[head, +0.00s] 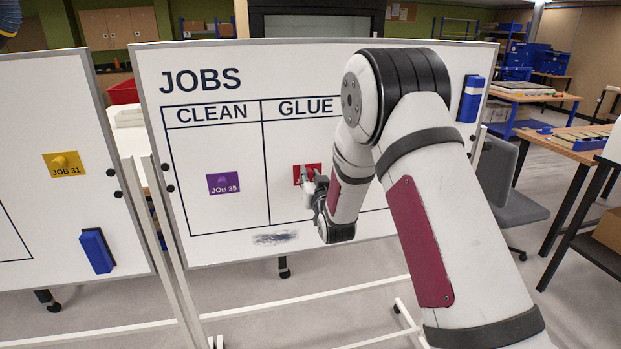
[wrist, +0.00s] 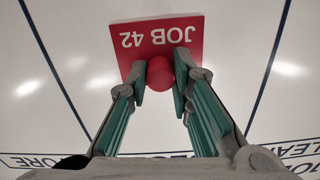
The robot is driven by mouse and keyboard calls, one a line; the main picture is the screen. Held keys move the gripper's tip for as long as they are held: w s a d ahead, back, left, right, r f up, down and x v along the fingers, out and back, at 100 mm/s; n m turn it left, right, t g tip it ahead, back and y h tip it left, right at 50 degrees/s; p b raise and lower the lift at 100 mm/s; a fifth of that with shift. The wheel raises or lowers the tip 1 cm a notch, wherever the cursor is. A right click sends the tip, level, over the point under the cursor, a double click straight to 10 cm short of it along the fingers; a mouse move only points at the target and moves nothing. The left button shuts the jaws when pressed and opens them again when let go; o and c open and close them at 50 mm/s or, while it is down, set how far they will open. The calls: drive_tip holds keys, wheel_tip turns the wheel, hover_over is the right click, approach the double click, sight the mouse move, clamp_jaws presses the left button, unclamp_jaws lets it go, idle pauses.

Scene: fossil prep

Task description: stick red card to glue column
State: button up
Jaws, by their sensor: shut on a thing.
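The red card (head: 300,176) marked JOB 42 is at the whiteboard within the GLUE column (head: 292,205) in the head view, partly hidden by my gripper. In the wrist view the red card (wrist: 143,45) shows upside down and slightly tilted, with a round red knob (wrist: 160,73) on it. My gripper (wrist: 168,82) is shut on this knob; it also shows in the head view (head: 308,180). I cannot tell for sure whether the card touches the board. In the wrist view the card lies between two column lines.
A purple JOB 35 card (head: 223,184) is in the CLEAN column. A second whiteboard (head: 30,110) at left bears a yellow JOB 31 card (head: 64,164) and a blue eraser (head: 96,250). Another blue eraser (head: 471,99) is at upper right. A dark smudge (head: 275,238) lies below the columns.

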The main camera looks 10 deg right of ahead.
drive_tip(key=shift+w, duration=0.1)
idle(0.3)
drive_tip(key=o, duration=0.9)
drive_tip(key=s+p, duration=0.4)
drive_tip(key=s, duration=0.3)
drive_tip(key=shift+r, duration=0.15)
